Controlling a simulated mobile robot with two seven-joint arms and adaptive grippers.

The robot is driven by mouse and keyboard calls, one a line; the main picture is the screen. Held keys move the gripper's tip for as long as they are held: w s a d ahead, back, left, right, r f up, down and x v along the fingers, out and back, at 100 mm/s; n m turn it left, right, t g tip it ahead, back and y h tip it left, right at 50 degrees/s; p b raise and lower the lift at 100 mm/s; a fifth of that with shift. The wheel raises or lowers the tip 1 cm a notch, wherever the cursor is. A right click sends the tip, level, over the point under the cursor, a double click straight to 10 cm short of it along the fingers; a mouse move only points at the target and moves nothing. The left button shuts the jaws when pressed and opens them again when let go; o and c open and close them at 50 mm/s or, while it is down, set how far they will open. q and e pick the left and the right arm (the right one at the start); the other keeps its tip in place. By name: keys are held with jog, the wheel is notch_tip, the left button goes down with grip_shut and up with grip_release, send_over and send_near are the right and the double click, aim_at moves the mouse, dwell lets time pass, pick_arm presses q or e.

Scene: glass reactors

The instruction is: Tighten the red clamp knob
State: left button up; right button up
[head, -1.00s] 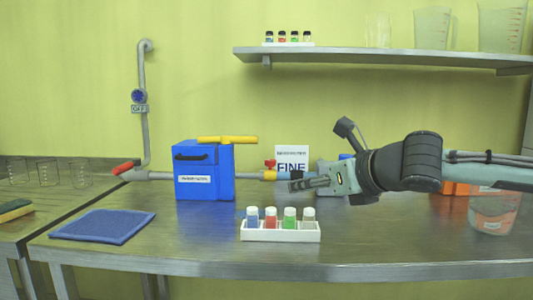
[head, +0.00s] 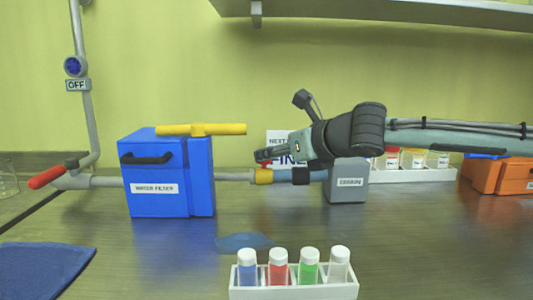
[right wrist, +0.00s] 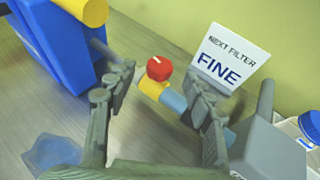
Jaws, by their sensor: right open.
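The red clamp knob (right wrist: 159,68) sits on top of a yellow fitting (right wrist: 152,88) in the pipe, with a pale line across its top. In the head view only a little red of the knob (head: 265,166) shows, above the yellow fitting (head: 263,177). My right gripper (head: 262,156) covers most of it there. In the right wrist view my right gripper (right wrist: 162,95) is open, one finger on each side of the knob. I see a gap between the knob and both fingers; its height over the knob is unclear. My left gripper is not in view.
A blue water filter box (head: 153,190) with a yellow handle (head: 201,129) stands left of the knob. A grey box (head: 346,183) and a "FINE" sign (right wrist: 228,60) are close by. A vial rack (head: 294,292) stands in front, near a bluish puddle (head: 243,242).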

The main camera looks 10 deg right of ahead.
jog(key=shift+x, duration=2.1)
jog(key=c, duration=1.2)
